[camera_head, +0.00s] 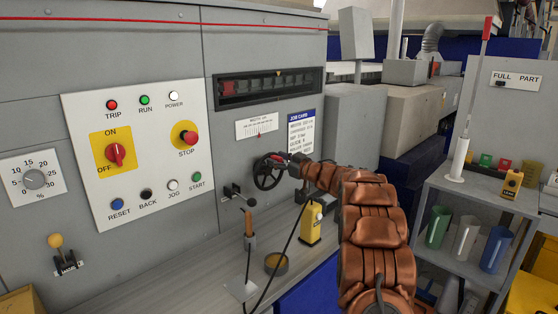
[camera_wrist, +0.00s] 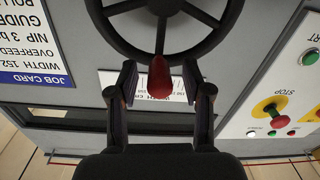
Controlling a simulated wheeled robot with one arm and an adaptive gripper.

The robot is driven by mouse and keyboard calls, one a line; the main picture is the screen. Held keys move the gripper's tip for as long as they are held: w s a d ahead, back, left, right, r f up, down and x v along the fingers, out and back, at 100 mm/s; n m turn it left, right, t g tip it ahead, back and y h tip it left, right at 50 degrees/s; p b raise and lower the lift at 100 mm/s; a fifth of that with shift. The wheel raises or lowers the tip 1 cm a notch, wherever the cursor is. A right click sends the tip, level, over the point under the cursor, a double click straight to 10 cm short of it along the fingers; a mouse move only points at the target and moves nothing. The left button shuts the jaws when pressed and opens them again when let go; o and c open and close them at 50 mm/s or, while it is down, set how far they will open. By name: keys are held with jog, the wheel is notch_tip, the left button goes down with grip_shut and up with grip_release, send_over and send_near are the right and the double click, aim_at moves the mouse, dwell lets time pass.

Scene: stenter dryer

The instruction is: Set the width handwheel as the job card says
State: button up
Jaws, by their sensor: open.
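The black handwheel (camera_head: 268,173) is on the grey front panel, under the width scale (camera_head: 257,125). In the wrist view, the handwheel (camera_wrist: 160,45) fills the top and its red knob (camera_wrist: 159,78) points between my fingers. My gripper (camera_wrist: 160,85) is open, with one finger on each side of the knob; gaps show on both sides. In the head view my gripper (camera_head: 290,166) is at the wheel's right, partly hidden by my arm. The job card (camera_head: 301,133) is right of the scale; upside down in the wrist view, the card (camera_wrist: 32,45) reads "WIDTH 152". The scale reading is unclear.
A control panel (camera_head: 135,150) with buttons and a red switch is on the left. A black lever (camera_head: 240,196) is beside the wheel. A yellow device (camera_head: 311,222), a round tin (camera_head: 276,264) and a wooden-handled tool (camera_head: 249,232) are on the ledge below.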

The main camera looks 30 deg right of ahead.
grip_shut()
dwell(0.3)
dwell(0.3)
